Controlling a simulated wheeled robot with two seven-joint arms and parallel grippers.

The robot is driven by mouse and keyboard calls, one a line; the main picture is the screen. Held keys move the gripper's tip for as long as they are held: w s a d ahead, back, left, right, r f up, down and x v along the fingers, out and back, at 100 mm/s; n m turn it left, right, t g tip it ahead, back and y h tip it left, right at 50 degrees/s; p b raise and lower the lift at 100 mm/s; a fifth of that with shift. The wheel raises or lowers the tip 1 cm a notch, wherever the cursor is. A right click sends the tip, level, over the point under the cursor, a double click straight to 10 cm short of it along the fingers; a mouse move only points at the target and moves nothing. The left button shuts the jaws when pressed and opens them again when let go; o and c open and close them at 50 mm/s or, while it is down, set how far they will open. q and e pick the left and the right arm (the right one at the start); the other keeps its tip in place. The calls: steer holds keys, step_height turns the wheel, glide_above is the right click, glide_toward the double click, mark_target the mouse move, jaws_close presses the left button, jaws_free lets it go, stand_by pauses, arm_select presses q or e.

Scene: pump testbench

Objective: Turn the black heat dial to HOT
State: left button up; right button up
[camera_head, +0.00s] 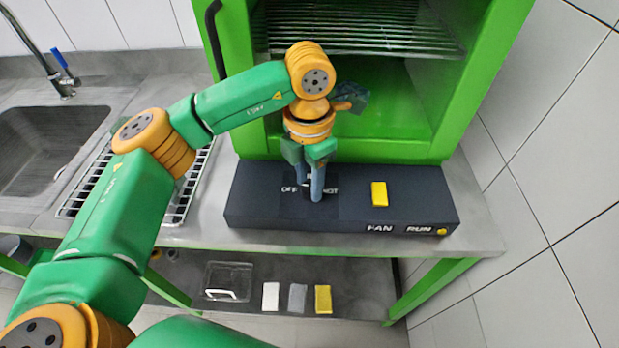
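The dark control box (262,207) stands on the bench in front of the green cabinet. The black heat dial (306,191) is on its left half, between the white words OFF and HOT, and is mostly hidden by my gripper. My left gripper (310,190) points down over the dial, its two blue-grey fingers on either side of it with a small gap between them. I cannot tell whether the fingers press on the dial or stand clear of it. The dial's pointer direction is hidden. My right gripper is not in view.
A yellow lever (379,194) stands at FAN and a yellow button (441,231) at RUN. The open green cabinet (400,148) with a wire shelf rises behind. A wire rack (178,208) and a sink (45,140) lie left. Sponges (297,297) lie on the lower shelf.

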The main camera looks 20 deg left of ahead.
arm_select(q)
jaws_close()
